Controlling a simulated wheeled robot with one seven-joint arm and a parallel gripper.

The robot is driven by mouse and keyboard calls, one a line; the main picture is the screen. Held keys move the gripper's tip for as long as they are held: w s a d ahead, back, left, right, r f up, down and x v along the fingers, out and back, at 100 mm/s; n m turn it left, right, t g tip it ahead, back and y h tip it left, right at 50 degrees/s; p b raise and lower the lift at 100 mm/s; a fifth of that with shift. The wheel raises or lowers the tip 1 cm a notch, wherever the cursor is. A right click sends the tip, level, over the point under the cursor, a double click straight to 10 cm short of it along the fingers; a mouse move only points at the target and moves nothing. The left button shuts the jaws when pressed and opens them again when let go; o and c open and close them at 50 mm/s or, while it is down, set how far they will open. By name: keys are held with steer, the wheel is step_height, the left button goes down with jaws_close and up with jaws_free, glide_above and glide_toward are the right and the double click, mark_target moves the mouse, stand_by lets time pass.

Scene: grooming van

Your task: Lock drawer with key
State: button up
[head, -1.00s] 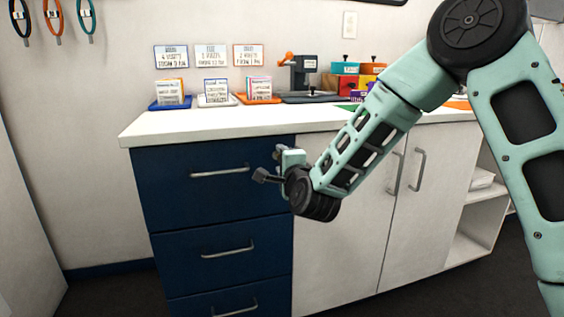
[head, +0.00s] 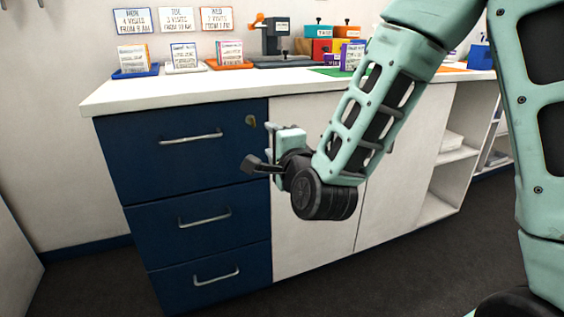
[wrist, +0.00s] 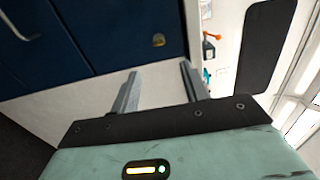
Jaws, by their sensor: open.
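The navy top drawer (head: 180,155) appears shut at the upper left of the cabinet. It has a silver bar handle (head: 191,137). A small brass-coloured lock (head: 251,120) is near its upper right corner and also shows in the wrist view (wrist: 158,40). I cannot tell whether a key is in it; no separate key is clear in view. My gripper (wrist: 159,68) is open and empty. In the head view, my gripper (head: 259,148) is in front of the cabinet, below and apart from the lock. In the wrist view the lock appears beyond the gap between the fingers.
The white countertop (head: 105,99) overhangs the drawers. On it stand card holders (head: 227,54), a dark device with an orange knob (head: 275,36) and colourful boxes (head: 320,45). Two lower navy drawers (head: 215,240) are shut. White doors (head: 300,240) and open shelves (head: 447,185) are to the right.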

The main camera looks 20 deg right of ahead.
steer(key=shift+s+f+b, duration=0.15)
steer(key=shift+s+b, duration=2.35)
steer(key=shift+b, duration=2.8)
